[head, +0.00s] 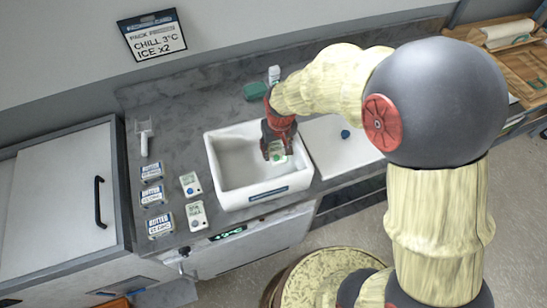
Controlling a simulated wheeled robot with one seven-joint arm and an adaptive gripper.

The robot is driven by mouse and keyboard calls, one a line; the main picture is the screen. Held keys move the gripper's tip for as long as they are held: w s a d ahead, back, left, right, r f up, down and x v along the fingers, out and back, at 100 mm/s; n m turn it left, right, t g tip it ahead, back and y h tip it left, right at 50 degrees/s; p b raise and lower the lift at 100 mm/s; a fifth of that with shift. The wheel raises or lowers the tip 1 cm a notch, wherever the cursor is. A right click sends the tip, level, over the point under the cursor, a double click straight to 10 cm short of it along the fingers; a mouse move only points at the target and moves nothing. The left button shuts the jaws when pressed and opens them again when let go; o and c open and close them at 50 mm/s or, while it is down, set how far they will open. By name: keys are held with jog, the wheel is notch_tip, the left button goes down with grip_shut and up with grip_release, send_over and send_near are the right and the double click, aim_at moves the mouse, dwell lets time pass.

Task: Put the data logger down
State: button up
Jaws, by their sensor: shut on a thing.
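My gripper (277,156) is over the white open box (225,187), its fingers reaching down inside the box's right half. It is shut on a small white data logger (278,157) with a green patch. The fingers hide part of the logger, and I cannot tell whether it touches the box floor. Two similar white handheld devices lie on the grey counter left of the box: one with a blue spot (190,184) and one nearer the front (196,216).
Several labelled packs (160,225) stand at the counter's left, with a white scoop-like tool (144,137) behind. A white panel (330,158) with a blue knob (345,134) lies right of the box. A green item (255,91) and a white bottle (274,75) stand behind. A wall sign (153,35) reads "CHILL 3°C ICE x2".

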aim_at(276, 157)
jog(key=shift+f+b, duration=0.4)
jog(key=shift+f, duration=2.15)
jog(key=shift+f, duration=0.15)
jog(key=o, duration=1.2)
jog(key=r, duration=0.4)
jog(key=s+r+p, duration=0.1)
jog(key=r, duration=0.3)
jog(key=r+p, duration=0.1)
jog(key=r, duration=0.3)
jog(key=shift+s+d+r, duration=0.1)
jog(key=shift+s+d, duration=0.15)
jog(key=shift+s, duration=0.15)
